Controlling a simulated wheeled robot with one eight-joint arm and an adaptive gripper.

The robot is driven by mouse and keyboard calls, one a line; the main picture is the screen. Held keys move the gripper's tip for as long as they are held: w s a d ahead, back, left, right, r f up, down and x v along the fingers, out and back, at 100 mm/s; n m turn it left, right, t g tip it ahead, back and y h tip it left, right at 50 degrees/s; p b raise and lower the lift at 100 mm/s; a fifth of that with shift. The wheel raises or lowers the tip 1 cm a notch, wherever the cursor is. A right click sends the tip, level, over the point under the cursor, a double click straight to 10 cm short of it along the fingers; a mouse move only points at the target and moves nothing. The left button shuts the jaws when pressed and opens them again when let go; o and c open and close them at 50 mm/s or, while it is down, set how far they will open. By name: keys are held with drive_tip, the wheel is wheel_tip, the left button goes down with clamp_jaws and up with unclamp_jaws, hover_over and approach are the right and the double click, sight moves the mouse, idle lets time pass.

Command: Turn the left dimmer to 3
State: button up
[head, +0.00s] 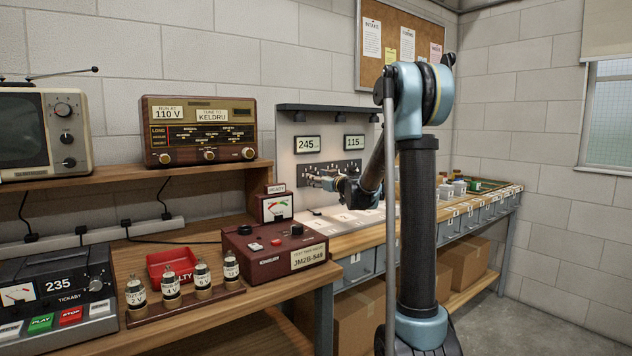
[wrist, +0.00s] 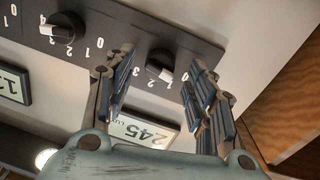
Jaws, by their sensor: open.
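A dark dimmer panel (head: 345,168) is mounted on the grey backboard below two readouts. My gripper (head: 318,182) is in front of its left part and hides much of it. The wrist view shows the panel upside down. There the left dimmer (wrist: 160,66), a dark knob with a white mark, lies between my open fingers (wrist: 158,70). The left readout (head: 308,145) shows 245. The fingers look apart from the knob, though contact is hard to judge.
A second dimmer (wrist: 62,27) is beside the left finger in the wrist view. The right readout (head: 354,142) shows 115. A shelf lip (head: 322,108) overhangs the panel.

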drive_tip(key=shift+x, duration=1.05)
drive_tip(key=c, duration=1.1)
drive_tip(key=shift+o, duration=0.2)
drive_tip(key=shift+m, duration=0.3)
drive_tip(key=m, duration=0.5)
drive_tip(key=shift+d+r, duration=0.1)
drive_tip(key=m+g, duration=0.1)
drive_tip(key=m, duration=1)
drive_tip(key=shift+w+d, duration=0.1)
drive_tip(key=shift+d, duration=0.05)
drive_tip(key=m, duration=0.6)
drive_tip(key=shift+y, duration=0.4)
drive_tip(key=shift+g, duration=0.3)
